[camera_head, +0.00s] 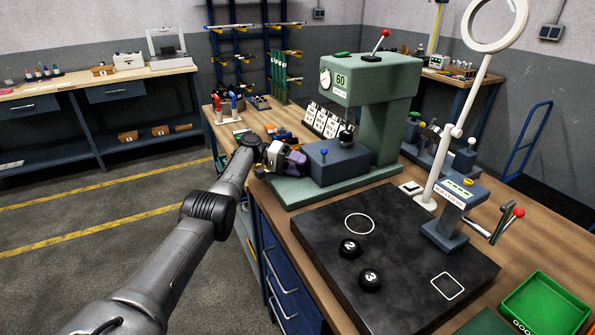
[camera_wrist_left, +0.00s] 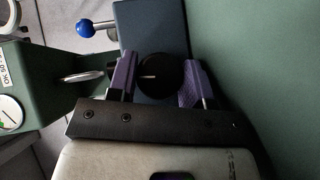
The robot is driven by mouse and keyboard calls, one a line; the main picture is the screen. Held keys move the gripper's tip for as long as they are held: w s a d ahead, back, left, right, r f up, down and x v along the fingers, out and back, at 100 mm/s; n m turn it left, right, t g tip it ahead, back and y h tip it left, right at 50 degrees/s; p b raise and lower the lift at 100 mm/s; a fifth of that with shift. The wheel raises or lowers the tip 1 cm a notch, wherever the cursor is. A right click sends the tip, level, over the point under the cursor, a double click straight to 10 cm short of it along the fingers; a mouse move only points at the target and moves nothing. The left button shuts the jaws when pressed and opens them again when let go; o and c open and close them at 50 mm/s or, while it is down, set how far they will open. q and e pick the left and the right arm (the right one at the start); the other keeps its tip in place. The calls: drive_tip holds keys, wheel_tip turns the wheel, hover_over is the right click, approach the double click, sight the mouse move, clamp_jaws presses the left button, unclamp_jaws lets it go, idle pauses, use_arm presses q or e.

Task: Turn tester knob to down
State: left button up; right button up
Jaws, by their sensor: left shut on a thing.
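The green tester (camera_head: 385,120) stands on the bench, with a dial and a "60" display on its head. A blue-grey block (camera_head: 340,163) with a blue ball lever sits on its base. My left gripper (camera_head: 292,158) is at the block's near left side and hides the knob in the head view. In the left wrist view, the round black tester knob (camera_wrist_left: 161,77) lies between the two purple fingers of my left gripper (camera_wrist_left: 158,82), which are shut on it. Its white mark points to the picture's left, toward the green head. My right gripper is not in view.
A black mat (camera_head: 400,250) with two numbered black knobs lies in front of the tester. A ring lamp (camera_head: 455,132) and a small stand with a red-tipped lever (camera_head: 455,215) are to the right. A green bin (camera_head: 545,305) is at the front right.

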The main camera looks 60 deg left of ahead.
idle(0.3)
use_arm(q)
drive_tip(key=o, duration=0.9)
